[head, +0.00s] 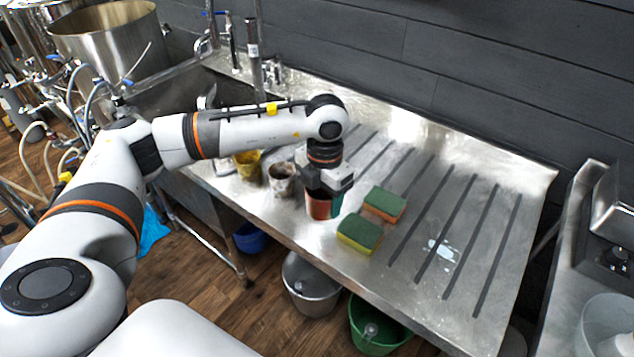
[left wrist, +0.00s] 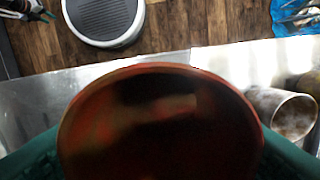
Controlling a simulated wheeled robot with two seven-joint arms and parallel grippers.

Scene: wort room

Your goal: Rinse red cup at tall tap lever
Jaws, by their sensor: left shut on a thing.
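The red cup (head: 318,208) is at the front part of the steel drainboard, under my left gripper (head: 325,192). The gripper points down and is shut on the cup, with its fingers on both sides. In the left wrist view the open cup (left wrist: 160,125) fills the middle, its dark inside facing the camera, between green finger pads (left wrist: 30,155). I cannot tell whether its base touches the steel. The tall tap (head: 254,50) stands at the back by the sink (head: 165,92), partly behind my left arm. My right gripper is not in view.
Two green-topped sponges (head: 360,232) (head: 384,203) lie just right of the cup. A stained grey cup (head: 281,180) and a yellow cup (head: 247,163) stand to its left. The ribbed drainboard (head: 480,215) is mostly clear to the right. Buckets (head: 311,283) stand on the floor below.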

